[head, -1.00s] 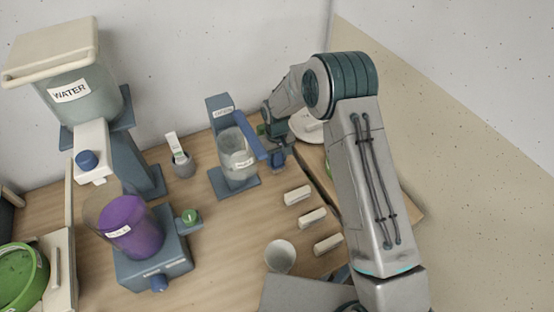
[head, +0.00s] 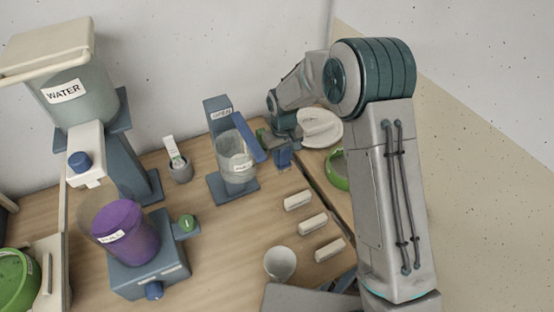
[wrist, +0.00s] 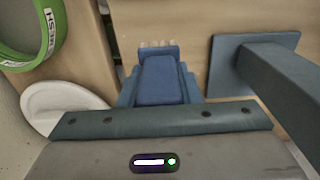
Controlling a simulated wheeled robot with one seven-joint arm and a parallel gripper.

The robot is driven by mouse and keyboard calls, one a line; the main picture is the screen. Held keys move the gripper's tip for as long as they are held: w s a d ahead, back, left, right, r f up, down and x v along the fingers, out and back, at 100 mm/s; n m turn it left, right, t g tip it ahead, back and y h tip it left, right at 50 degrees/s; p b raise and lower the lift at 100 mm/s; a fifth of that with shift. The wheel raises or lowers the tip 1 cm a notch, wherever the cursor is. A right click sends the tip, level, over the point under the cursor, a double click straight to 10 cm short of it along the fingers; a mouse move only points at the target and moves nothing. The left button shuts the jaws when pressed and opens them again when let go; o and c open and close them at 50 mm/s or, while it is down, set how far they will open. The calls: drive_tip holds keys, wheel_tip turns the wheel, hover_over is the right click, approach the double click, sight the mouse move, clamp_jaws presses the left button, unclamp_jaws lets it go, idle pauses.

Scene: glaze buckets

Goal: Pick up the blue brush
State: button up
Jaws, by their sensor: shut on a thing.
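The blue brush (wrist: 160,80) is between my gripper's fingers in the wrist view, with pale bristle-like tufts at its far end. My gripper (wrist: 160,88) is shut on it. In the head view my gripper (head: 283,155) is low at the back of the table, right of the labelled blue stand with a clear cup. There the brush is small and hard to tell from the blue fingers. I cannot tell whether the brush touches the table.
The blue stand (head: 215,118) is close on the left; its clear cup (head: 236,164) sits in front. A white round dish (head: 322,128) and green ring (head: 337,170) lie right. Several pale blocks (head: 312,224) and a white cup (head: 280,263) stand nearer. The purple container (head: 126,232) is left.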

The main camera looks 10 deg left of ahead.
drive_tip(key=s+d+r+b, duration=0.1)
drive_tip(key=s+d+r, duration=0.4)
drive_tip(key=d, duration=0.1)
drive_tip(key=shift+s+d+b, duration=0.2)
drive_tip(key=shift+d+b, duration=0.15)
drive_tip(key=shift+r, duration=0.1)
idle(0.5)
